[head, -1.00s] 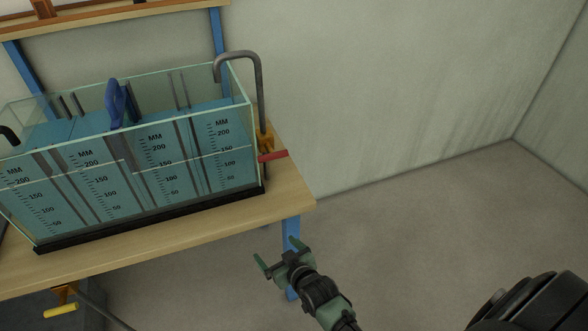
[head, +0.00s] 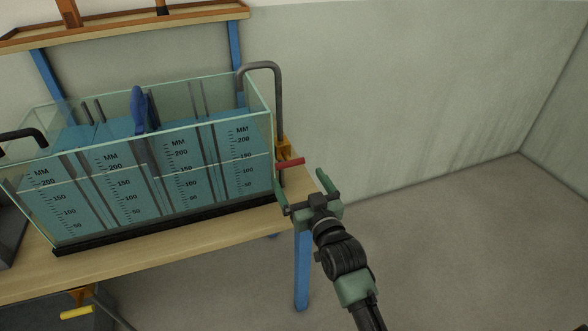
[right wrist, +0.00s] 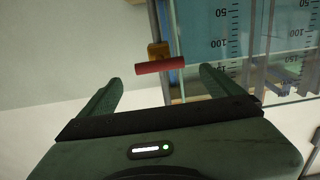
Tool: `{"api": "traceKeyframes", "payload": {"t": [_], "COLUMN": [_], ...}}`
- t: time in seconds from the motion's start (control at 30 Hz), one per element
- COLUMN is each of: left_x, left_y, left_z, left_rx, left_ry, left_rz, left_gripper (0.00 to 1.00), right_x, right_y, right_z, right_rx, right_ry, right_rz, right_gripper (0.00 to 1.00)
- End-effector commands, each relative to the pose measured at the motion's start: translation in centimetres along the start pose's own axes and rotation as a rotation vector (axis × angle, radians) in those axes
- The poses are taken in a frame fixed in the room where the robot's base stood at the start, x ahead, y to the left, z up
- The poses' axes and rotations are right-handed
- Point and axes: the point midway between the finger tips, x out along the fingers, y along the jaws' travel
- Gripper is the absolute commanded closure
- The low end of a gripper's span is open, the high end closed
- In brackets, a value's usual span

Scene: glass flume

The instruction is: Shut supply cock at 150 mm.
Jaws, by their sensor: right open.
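The supply cock shows as a red lever (head: 290,162) on an orange-brown body (head: 282,149), low on the grey bent pipe (head: 278,98) at the tank's right end. My right gripper (head: 301,185) is open and empty just below and in front of the lever. In the right wrist view the red lever (right wrist: 160,65) lies crosswise just beyond and between the open fingertips, apparently untouched. The glass tank (head: 150,130) holds blue water behind several MM scales. A pale line crosses near 150 on the right scale; I cannot tell whether it is the water level.
A yellow lever (head: 76,312) on an orange mount sits under the wooden bench (head: 150,252). A blue bench leg (head: 302,270) stands near my right arm. A dark blue piece (head: 139,108) stands in the tank. Floor to the right is clear.

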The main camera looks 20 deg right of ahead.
Motion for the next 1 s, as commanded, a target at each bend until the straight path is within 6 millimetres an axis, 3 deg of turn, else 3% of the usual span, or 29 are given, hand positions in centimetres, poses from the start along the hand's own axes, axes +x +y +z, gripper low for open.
{"api": "traceKeyframes", "payload": {"t": [0.1, 0.3, 0.67, 0.77, 0.9, 1.0], "left_x": [-0.3, -0.4, -0.5, -0.5, -0.5, -0.7], "left_y": [0.0, -0.1, -0.1, -0.1, -0.1, -0.1], "left_z": [-0.1, -0.2, -0.2, -0.2, -0.2, -0.3], "left_rx": [0.000, -0.001, 0.000, 0.000, 0.000, 0.001], "left_ry": [0.000, 0.002, 0.002, 0.002, 0.003, 0.003], "left_rz": [0.000, -0.001, -0.001, -0.001, -0.001, -0.001], "left_gripper": [0.05, 0.05, 0.05, 0.05, 0.05, 0.05], "right_x": [2.2, 4.6, 5.4, 5.3, 5.3, 5.3], "right_y": [0.0, 0.0, 0.0, 0.0, 0.0, 0.0], "right_z": [-0.2, -0.1, 0.0, 0.1, 0.1, -0.1], "right_rx": [0.000, 0.000, 0.000, 0.000, 0.000, -0.019], "right_ry": [0.002, 0.000, -0.001, -0.001, -0.001, -0.001], "right_rz": [0.000, 0.000, 0.000, 0.000, 0.000, 0.000], "right_gripper": [0.05, 0.05, 0.05, 0.28, 0.67, 0.68]}}
